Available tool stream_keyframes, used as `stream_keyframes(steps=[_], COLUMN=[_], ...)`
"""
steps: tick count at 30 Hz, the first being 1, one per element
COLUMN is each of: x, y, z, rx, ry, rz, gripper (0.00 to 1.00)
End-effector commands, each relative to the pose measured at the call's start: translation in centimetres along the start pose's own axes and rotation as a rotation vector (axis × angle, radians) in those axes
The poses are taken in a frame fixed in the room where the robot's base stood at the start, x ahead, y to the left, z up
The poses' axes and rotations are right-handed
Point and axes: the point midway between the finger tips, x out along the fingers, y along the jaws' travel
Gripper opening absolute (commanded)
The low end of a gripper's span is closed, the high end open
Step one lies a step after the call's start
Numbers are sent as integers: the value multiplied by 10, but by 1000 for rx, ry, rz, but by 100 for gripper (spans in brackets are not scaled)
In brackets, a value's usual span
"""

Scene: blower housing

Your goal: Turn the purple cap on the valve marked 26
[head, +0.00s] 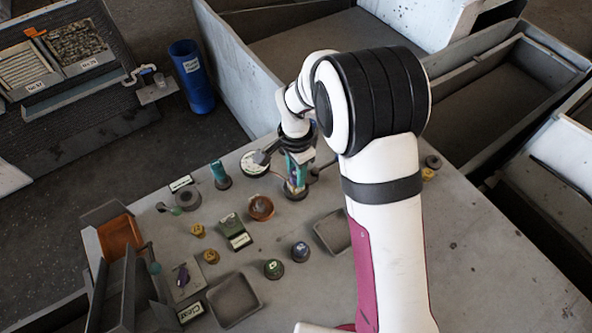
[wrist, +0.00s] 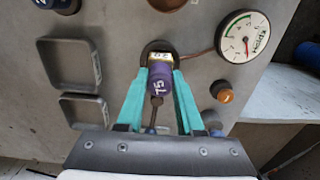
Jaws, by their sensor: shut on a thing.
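The purple cap (wrist: 161,86) shows in the middle of the wrist view, with pale markings on its side. A small yellow tag (wrist: 160,56), which appears to read 26 upside down, sits just beyond it on the dark valve base. My gripper (wrist: 161,74) has teal fingers, one on each side of the cap, and is shut on it. In the head view my gripper (head: 296,178) points down at the panel, right of the gauge, and the cap is mostly hidden by the fingers and arm.
A round white gauge (wrist: 244,35) stands close to the right, with a thin pipe running toward the valve. An orange-brown knob (wrist: 222,91) is nearby. Two square trays (wrist: 83,108) lie left. In the head view several other knobs and a blue bin (head: 192,80) stand farther left.

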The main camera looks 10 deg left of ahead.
Motion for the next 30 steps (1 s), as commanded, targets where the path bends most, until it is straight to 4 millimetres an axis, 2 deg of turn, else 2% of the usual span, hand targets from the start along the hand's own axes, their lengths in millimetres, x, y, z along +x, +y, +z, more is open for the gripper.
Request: stream_keyframes(steps=[3,6,9,16,21,28,30], x=[0,0,0,0,0,0,0], y=[0,0,0,0,0,0,0], z=[0,0,0,0,0,0,0], rx=[-36,-228,-343,-376,-663,-703,-768], ry=[0,0,0,0,0,0,0], rz=[1,1,1,0,0,0,0], gripper=[0,0,0,0,0,0,0])
